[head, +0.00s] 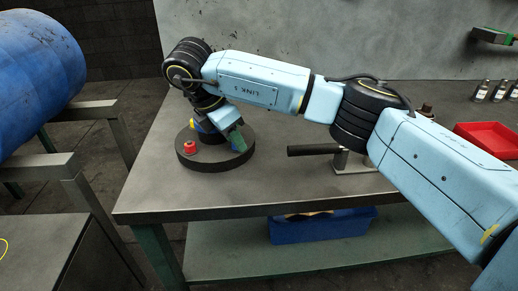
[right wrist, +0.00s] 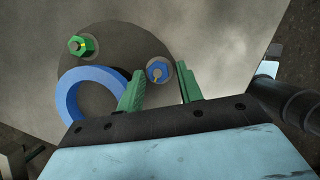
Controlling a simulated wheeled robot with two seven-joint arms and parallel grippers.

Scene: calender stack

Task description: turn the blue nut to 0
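The blue nut (right wrist: 158,70) is small, with a pale pointer-like mark on its face, and sits on a round dark base (right wrist: 120,38). In the head view that base (head: 215,163) stands on the workbench. My right gripper (right wrist: 160,77) has green fingers spread apart. The blue nut shows between their tips with a gap on each side; I cannot tell whether the tips are around it or above it. In the head view my arm hides the blue nut. My left gripper is not in view.
A green nut (right wrist: 82,45) and a large blue ring (right wrist: 71,98) show beside the blue nut. A red nut (head: 190,147) is on the base's near left. A dark-handled tool (head: 312,150) and a red tray (head: 487,138) are to the right. A blue barrel (head: 38,75) is left.

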